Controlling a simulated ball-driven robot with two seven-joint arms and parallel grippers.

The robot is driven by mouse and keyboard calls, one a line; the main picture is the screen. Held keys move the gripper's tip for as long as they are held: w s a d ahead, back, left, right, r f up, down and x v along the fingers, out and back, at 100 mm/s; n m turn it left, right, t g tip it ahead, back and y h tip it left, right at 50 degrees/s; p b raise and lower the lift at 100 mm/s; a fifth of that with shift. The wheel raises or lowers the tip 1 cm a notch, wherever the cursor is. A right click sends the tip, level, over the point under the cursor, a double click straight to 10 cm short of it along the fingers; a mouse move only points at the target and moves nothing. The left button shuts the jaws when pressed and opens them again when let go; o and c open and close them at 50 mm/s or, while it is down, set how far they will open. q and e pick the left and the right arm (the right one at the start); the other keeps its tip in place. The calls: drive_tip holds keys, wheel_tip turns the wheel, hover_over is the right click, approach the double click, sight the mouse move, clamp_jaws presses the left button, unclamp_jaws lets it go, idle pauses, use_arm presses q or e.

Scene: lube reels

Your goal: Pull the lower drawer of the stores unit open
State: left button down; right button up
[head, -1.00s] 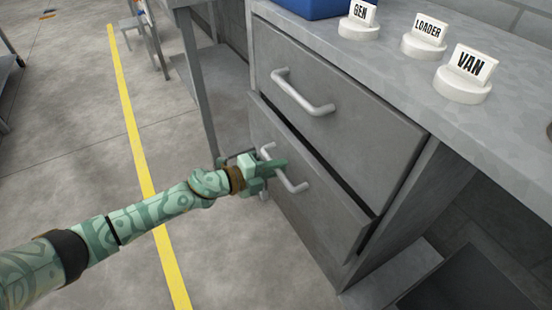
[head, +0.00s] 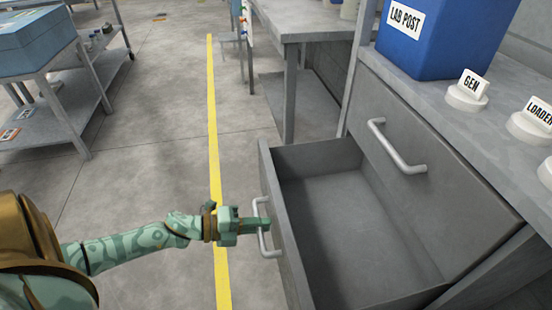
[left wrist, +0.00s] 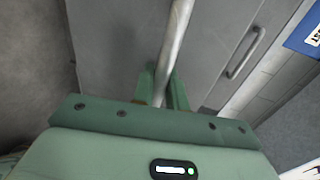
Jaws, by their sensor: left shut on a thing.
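The lower drawer (head: 345,215) of the stores unit stands well out from the unit, and its grey inside looks empty. Its pale bar handle (head: 263,228) is on the front panel. My left gripper (head: 262,224) is shut on this handle; the left wrist view shows the bar (left wrist: 172,50) between the two green fingers (left wrist: 163,88). The upper drawer (head: 440,150) is shut, with its own bar handle (head: 395,148). My right gripper is in neither view.
A blue LAB POST box (head: 445,45) and white GEN (head: 468,92) and LOADER (head: 533,120) markers stand on the worktop. A trolley with a blue box (head: 35,45) is at the left. The floor (head: 140,140) between is clear.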

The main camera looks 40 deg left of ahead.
use_arm(q)
drive_tip(key=shift+s+a, duration=0.25)
drive_tip(key=shift+s, duration=0.05)
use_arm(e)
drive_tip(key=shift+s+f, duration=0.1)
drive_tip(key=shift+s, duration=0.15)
use_arm(q)
drive_tip(key=c, duration=1.5)
unclamp_jaws()
